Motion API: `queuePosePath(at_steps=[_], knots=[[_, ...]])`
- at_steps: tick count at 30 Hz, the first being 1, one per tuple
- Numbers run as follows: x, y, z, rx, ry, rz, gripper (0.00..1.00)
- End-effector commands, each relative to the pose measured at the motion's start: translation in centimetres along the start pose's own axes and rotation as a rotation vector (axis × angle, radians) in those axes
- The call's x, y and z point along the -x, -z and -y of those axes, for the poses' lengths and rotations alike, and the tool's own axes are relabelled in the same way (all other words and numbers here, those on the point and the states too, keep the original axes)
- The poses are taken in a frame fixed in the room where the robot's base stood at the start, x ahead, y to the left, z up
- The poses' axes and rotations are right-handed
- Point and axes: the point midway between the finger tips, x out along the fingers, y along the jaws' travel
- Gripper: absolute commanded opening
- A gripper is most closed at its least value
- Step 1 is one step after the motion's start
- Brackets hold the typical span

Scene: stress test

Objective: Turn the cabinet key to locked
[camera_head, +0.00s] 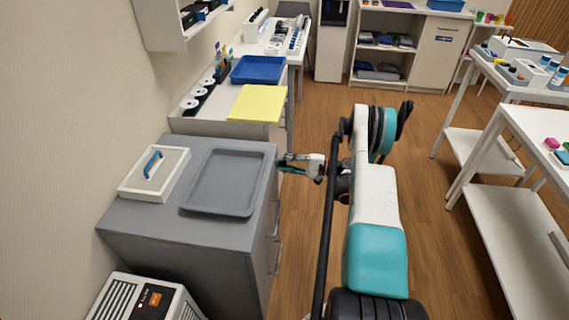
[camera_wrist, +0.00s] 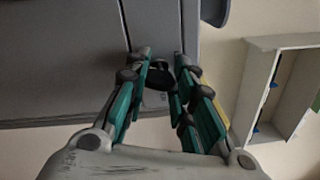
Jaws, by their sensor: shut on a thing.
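The grey cabinet (camera_head: 175,232) stands at the left against the wall, with its drawer front facing right. My gripper (camera_head: 282,161) reaches in from the right to the upper part of that front. In the wrist view my gripper (camera_wrist: 163,58) has its two teal-and-grey fingers near the cabinet front (camera_wrist: 60,60). A small dark piece, which looks like the cabinet key (camera_wrist: 158,77), is between the fingers, and they are shut on it. The key is hidden in the head view. I cannot tell its turn angle or any lock marking.
Handles (camera_head: 277,215) stick out of the front. A vented white unit (camera_head: 145,299) stands before the cabinet. Open wooden floor (camera_head: 430,220) lies right of my arm.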

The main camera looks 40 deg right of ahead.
Motion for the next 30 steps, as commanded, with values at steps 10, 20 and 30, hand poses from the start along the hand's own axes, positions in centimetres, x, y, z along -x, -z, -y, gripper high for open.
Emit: queuePosePath(at_steps=[10, 20, 30], knots=[[0.03, 0.02, -0.08, 0.244, -0.002, 0.006, 0.00], [0.03, 0.00, -0.08, 0.347, -0.002, 0.009, 0.00], [0.02, -0.01, -0.10, 0.361, -0.002, 0.010, 0.00]])
